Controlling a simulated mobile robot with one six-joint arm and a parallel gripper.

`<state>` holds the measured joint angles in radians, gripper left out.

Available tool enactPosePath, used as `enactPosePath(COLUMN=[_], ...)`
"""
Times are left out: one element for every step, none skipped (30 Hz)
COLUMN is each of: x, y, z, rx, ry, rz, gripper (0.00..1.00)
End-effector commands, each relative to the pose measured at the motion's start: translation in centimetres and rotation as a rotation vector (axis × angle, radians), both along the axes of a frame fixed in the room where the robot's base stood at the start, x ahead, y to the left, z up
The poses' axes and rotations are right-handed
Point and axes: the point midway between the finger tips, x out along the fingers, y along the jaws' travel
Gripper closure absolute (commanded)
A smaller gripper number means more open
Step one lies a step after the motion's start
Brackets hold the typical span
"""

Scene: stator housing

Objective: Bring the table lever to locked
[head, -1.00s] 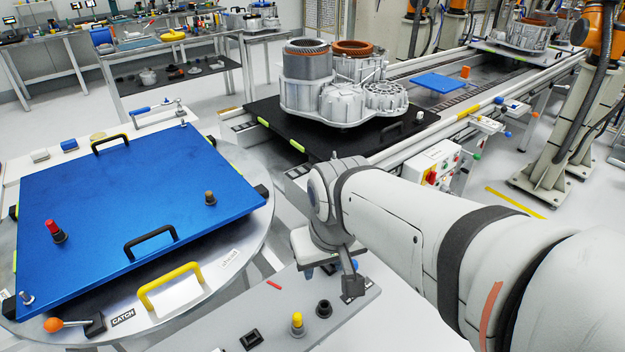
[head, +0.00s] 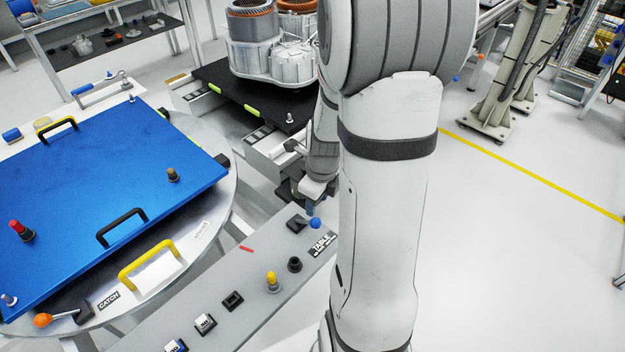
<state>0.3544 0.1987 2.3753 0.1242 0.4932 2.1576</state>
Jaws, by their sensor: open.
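The table lever (head: 315,223) has a blue ball knob. It sits on a dark block at the far end of the grey control panel, beside a label reading "TABLE". Its knob points right, toward my arm. The small print that would name its position is too small to read. My gripper (head: 301,194) is open and empty, just behind and above the lever's block, apart from the knob as far as I can see. My forearm hides part of the gripper's right side, and the fingertips are hard to make out.
The grey panel (head: 208,318) also carries a yellow-topped knob (head: 272,281), a black knob (head: 295,264) and several switches. Left is the round table with a blue plate (head: 100,195), a yellow handle (head: 150,262) and an orange-knobbed catch lever (head: 45,320). The stator housing (head: 275,60) stands behind.

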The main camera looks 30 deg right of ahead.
Motion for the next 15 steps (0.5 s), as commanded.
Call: enactPosePath(x=[0.0, 0.0, 0.1, 0.1, 0.1, 0.2, 0.2, 0.2, 0.2, 0.2, 0.2, 0.3, 0.3, 0.3, 0.3], y=[-0.4, -0.6, -0.7, -0.8, -0.9, -1.0, -1.0, -1.0, -0.9, -0.9, -0.9, -0.9, -0.9, -0.9, -0.8], z=[-0.3, -0.5, -0.6, -0.8, -0.9, -1.1, -1.2, -1.4, -1.6, -1.8, -2.1, -2.4, -2.6, -2.9, -3.2], rx=[0.007, 0.012, 0.014, 0.016, 0.016, 0.018, 0.018, 0.018, 0.018, 0.018, 0.019, 0.019, 0.019, 0.019, 0.019], ry=[0.007, 0.01, 0.011, 0.011, 0.012, 0.013, 0.013, 0.013, 0.013, 0.013, 0.013, 0.013, 0.013, 0.013, 0.013], rz=[-0.064, -0.097, -0.131, -0.15, -0.163, -0.176, -0.18, -0.182, -0.182, -0.181, -0.18, -0.18, -0.179, -0.179, -0.178], gripper=[0.57, 0.57, 0.57, 0.57, 0.57, 0.57, 0.57, 0.57, 0.57, 0.57, 0.57, 0.57, 0.57, 0.57, 0.57])
